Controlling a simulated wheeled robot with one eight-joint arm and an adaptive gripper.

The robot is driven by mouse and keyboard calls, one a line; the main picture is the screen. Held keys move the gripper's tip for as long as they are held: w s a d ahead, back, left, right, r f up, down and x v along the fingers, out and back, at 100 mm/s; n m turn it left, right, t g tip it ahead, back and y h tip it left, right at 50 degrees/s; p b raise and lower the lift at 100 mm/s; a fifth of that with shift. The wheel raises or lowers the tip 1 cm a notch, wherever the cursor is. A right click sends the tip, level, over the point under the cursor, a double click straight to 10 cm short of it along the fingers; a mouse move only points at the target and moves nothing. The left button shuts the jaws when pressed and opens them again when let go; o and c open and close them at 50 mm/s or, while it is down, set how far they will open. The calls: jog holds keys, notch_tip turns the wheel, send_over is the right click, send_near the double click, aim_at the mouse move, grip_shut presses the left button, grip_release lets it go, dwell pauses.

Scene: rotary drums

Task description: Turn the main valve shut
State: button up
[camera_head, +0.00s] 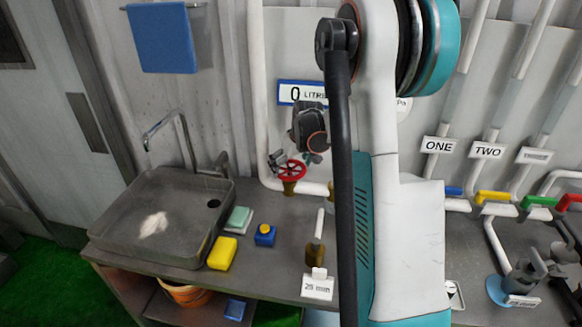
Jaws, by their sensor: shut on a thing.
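The main valve is a red handwheel (291,171) on a brass body, on the white pipe behind the counter, left of my arm. My gripper (299,160) is small and dark at the wheel's upper edge, partly hidden by my own wrist. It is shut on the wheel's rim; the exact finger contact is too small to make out. A display above (289,94) reads "0 LITRE", its right end covered by my arm.
A grey sink (150,252) with a tap stands at left. A yellow sponge (222,253), a green one (238,217) and a blue item (265,236) lie beside it. A "25 mm" card (317,287) stands in front. Pipes with blue, yellow (492,197), green and red handles are right.

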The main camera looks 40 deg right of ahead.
jog(key=shift+m+h, duration=0.4)
jog(key=shift+m, duration=0.4)
jog(key=o, duration=0.7)
jog(key=v, duration=1.2)
jog(key=shift+w+a, duration=0.1)
